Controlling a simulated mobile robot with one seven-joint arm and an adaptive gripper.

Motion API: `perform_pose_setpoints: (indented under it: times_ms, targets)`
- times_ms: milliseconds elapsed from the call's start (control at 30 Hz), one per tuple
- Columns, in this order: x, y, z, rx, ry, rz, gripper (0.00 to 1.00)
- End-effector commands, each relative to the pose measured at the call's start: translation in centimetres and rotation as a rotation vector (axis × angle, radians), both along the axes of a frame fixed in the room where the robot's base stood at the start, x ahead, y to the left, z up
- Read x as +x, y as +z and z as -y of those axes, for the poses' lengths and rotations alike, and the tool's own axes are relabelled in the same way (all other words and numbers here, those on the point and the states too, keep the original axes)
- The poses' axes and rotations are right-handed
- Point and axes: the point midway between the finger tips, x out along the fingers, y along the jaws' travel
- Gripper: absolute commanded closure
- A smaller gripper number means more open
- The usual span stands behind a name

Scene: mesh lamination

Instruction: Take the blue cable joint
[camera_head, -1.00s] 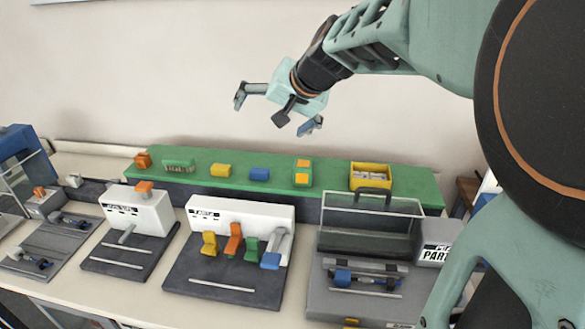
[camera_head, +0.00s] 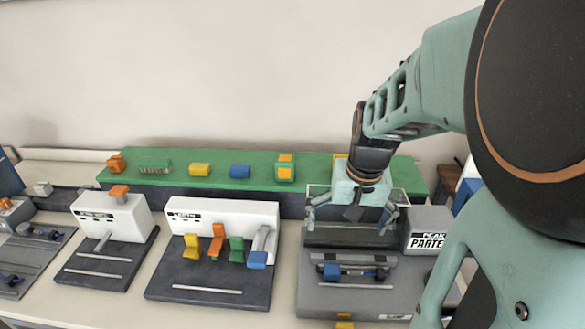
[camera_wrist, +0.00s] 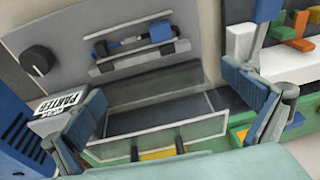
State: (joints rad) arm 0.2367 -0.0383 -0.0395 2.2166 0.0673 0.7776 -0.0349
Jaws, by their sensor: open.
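A blue cable joint (camera_head: 331,271) with dark and blue parts lies in the fixture of the right-hand station. It also shows near the top of the wrist view (camera_wrist: 101,50), between two pale rails. A plain blue block (camera_head: 240,171) lies on the green shelf to the left. My gripper (camera_head: 350,220) is open and empty, pointing down over the clear-walled box behind the fixture. In the wrist view its fingers (camera_wrist: 165,90) are spread wide, with the joint beyond them and apart from them.
The clear-walled box (camera_head: 322,236) stands between the green shelf (camera_head: 220,184) and the fixture. A labelled block (camera_head: 428,228) stands at its right. The white station (camera_head: 190,212) with coloured levers is at left. The space above the fixture is clear.

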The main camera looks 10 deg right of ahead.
Motion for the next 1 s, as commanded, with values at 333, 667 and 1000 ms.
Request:
perform_pose_setpoints:
  times_ms: [333, 667, 1000]
  targets:
    - [-2.9, -3.4, 1.4, -0.03, 0.002, -0.082, 0.0]
    - [-2.3, -7.4, 1.5, -0.03, 0.003, -0.079, 0.0]
    - [-1.9, -11.3, 1.8, -0.028, 0.001, -0.081, 0.0]
